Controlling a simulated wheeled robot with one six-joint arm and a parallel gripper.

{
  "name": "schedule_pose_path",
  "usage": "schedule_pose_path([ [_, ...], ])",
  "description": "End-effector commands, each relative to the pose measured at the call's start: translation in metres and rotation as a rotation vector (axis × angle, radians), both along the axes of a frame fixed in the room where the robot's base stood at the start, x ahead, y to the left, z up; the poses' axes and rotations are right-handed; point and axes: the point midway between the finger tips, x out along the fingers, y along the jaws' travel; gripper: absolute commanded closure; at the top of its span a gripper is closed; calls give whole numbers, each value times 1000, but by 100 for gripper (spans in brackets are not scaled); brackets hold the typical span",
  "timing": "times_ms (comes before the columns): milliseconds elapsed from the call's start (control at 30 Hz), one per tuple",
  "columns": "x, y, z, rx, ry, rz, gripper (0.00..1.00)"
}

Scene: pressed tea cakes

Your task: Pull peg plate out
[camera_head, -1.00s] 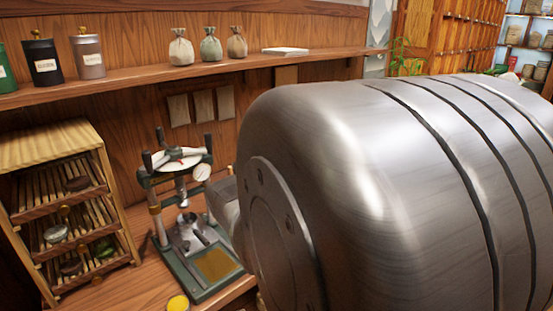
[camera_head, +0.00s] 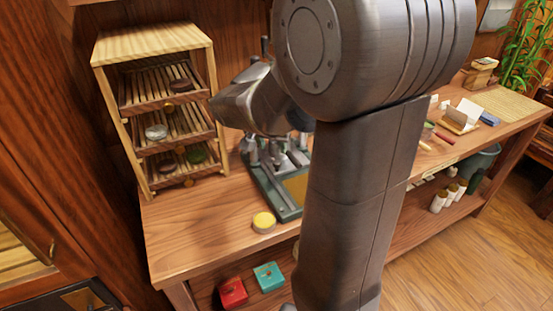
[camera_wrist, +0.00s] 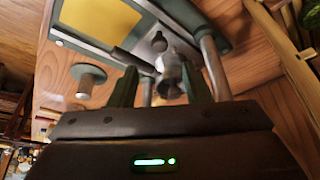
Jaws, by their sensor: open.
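In the wrist view, my gripper (camera_wrist: 160,78) is open, with two dark green fingers reaching towards the press. The press has a green base (camera_wrist: 203,12), a yellow panel (camera_wrist: 98,20) and metal posts (camera_wrist: 215,65). A small grey metal part (camera_wrist: 171,78) shows between the fingers; I cannot tell whether they touch it. A dark rounded knob (camera_wrist: 159,43) is just beyond. I cannot pick out the peg plate for certain.
A wooden rack (camera_head: 150,45) with slatted trays and dark cakes stands left of the press. A yellow-topped tin (camera_head: 264,221) sits near the counter's front edge. Red (camera_head: 233,292) and teal (camera_head: 269,276) boxes lie below. The counter's left front (camera_head: 195,240) is clear.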

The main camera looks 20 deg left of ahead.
Motion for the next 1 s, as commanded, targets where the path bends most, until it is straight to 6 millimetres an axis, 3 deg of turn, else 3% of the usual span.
schedule_pose_path([
  [200,18,0,-44,-4,3,-2,56],
  [400,28,1,-68,-3,2,-2,56],
  [833,32,2,-77,0,0,0,56],
  [867,32,2,-77,0,0,0,58],
  [1000,32,2,-77,0,0,0,86],
])
